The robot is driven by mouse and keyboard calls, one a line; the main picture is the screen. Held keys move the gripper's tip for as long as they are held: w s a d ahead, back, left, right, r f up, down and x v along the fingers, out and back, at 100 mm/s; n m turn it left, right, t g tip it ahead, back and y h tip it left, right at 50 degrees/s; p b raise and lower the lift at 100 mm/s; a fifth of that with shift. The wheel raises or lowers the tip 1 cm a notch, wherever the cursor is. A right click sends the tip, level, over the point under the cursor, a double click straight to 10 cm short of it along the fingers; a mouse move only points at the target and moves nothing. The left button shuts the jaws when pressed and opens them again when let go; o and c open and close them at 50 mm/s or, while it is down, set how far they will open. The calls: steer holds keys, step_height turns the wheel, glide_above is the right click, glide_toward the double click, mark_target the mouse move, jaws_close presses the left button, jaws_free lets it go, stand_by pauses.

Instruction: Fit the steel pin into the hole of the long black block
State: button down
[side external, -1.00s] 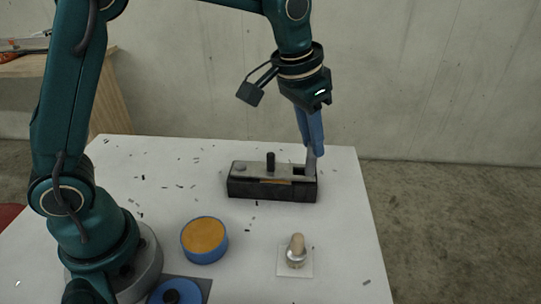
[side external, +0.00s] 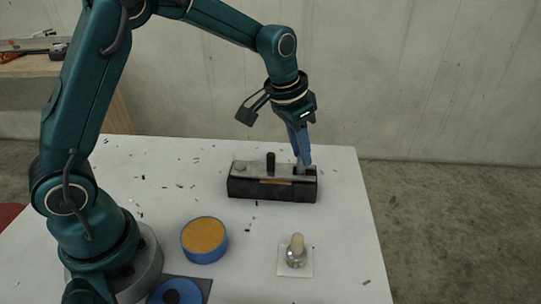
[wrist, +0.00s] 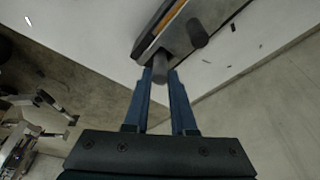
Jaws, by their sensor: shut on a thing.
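The long black block (side external: 250,188) lies on the white table with a grey metal top and a black post (side external: 270,162) standing from it. My gripper (side external: 303,162) is at the right end of the block's top, over the square dark hole there. In the wrist view my gripper (wrist: 160,82) is shut on the grey steel pin (wrist: 160,68), which sits between the blue fingers. The pin's far end is against or just over the block (wrist: 172,38). I cannot tell whether its tip is inside the hole, as the fingers hide it.
A blue round tub with an orange top (side external: 204,240) stands in front of the block. A small metal piece with a wooden knob (side external: 296,250) stands on a white square plate. Small dark chips are scattered on the table (side external: 345,225).

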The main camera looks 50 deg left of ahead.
steer(key=shift+f, duration=0.85)
steer(key=shift+f, duration=0.15)
steer(key=c, duration=0.7)
jaws_free()
steer(key=shift+c, duration=0.2)
